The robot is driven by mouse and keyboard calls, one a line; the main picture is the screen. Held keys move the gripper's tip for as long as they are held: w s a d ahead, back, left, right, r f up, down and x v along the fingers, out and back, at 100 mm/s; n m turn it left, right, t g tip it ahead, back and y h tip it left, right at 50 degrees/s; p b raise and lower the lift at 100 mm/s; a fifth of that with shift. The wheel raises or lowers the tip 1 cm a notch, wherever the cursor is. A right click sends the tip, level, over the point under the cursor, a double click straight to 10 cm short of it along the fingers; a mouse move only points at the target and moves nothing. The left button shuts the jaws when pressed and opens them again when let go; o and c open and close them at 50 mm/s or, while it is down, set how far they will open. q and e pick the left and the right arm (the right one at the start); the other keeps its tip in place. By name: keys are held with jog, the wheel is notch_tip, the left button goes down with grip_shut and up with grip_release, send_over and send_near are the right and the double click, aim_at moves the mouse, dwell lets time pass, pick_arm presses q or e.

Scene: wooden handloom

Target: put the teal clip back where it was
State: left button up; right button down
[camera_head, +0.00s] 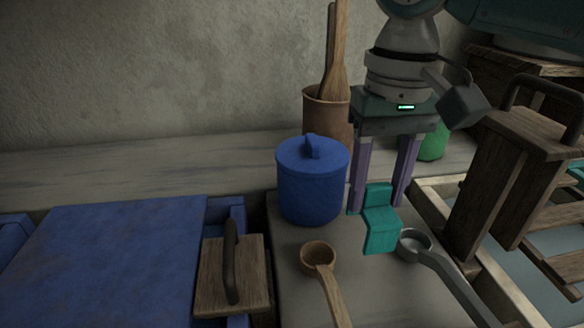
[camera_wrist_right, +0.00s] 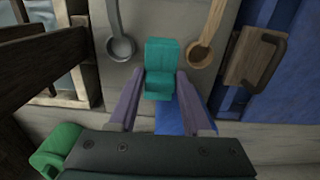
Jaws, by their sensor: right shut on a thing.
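The teal clip (camera_head: 380,222) is between the fingers of my right gripper (camera_head: 379,206), which is shut on it. In the head view it is in front of and right of the blue lidded pot (camera_head: 309,190). The clip also shows in the right wrist view (camera_wrist_right: 159,66), between the two purple-grey fingers (camera_wrist_right: 160,112). I cannot tell whether its lower end touches the grey surface. My left gripper is not in the head view.
A metal ladle (camera_head: 416,245) and a wooden ladle (camera_head: 319,258) lie on the grey surface (camera_head: 375,300) near the clip. A wooden block with a handle (camera_head: 212,272) is at left, beside a blue panel (camera_head: 110,260). A brown utensil pot (camera_head: 325,113) stands behind. A wooden frame (camera_head: 490,190) rises at right.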

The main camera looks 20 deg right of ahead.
aim_at(375, 204)
notch_tip(375, 204, down, 4)
jog(key=shift+f+b, duration=0.25)
jog(key=shift+b, duration=0.4)
jog(key=shift+c, duration=1.7)
grip_release()
